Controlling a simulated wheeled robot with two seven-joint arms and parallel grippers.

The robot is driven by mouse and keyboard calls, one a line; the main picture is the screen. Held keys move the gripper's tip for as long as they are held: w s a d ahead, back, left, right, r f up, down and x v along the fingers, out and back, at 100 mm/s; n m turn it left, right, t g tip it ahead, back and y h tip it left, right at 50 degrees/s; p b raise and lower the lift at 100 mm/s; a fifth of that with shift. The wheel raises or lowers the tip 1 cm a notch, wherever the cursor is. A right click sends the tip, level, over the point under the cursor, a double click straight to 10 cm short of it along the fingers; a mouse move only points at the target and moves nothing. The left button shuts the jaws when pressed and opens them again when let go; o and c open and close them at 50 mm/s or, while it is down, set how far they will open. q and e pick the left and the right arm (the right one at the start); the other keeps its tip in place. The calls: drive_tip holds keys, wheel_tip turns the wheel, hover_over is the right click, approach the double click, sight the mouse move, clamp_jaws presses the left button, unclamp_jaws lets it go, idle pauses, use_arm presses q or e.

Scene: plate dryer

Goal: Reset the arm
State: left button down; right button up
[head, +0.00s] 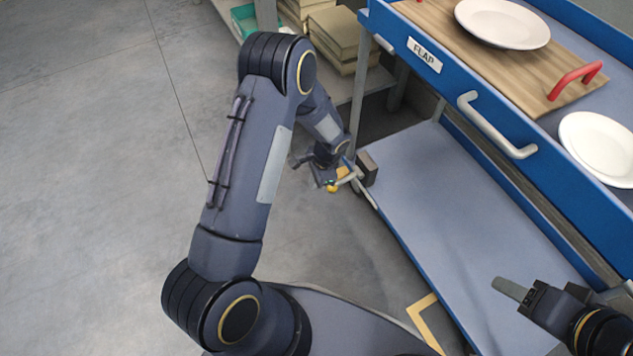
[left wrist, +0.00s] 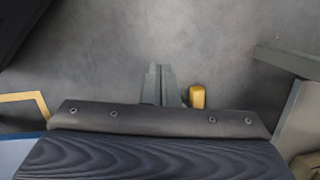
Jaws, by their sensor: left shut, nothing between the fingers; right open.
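My left arm reaches from the bottom of the head view up and over to its left gripper (head: 352,180), which is low beside the near left corner of the cart's lower shelf (head: 440,185). In the left wrist view the fingers of my left gripper (left wrist: 158,84) lie together over grey floor, with nothing between them. My right gripper (head: 512,289) is at the lower right of the head view, above the lower shelf. One grey-green finger shows, with nothing against it; the gripper is open.
The blue cart (head: 470,75) carries a wooden board (head: 500,75) with a red handle (head: 575,80), a white plate (head: 502,22) on it and another plate (head: 600,148) beside it. A pale handle (head: 495,125) juts from its side. Boxes (head: 340,30) stand behind. Floor at left is clear.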

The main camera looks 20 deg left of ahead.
use_arm(q)
drive_tip(key=shift+s+a+r, duration=0.2)
drive_tip(key=shift+s+r, duration=0.2)
drive_tip(key=shift+r, duration=0.05)
use_arm(e)
drive_tip(key=shift+s+a+r, duration=0.15)
drive_tip(key=shift+s+r, duration=0.15)
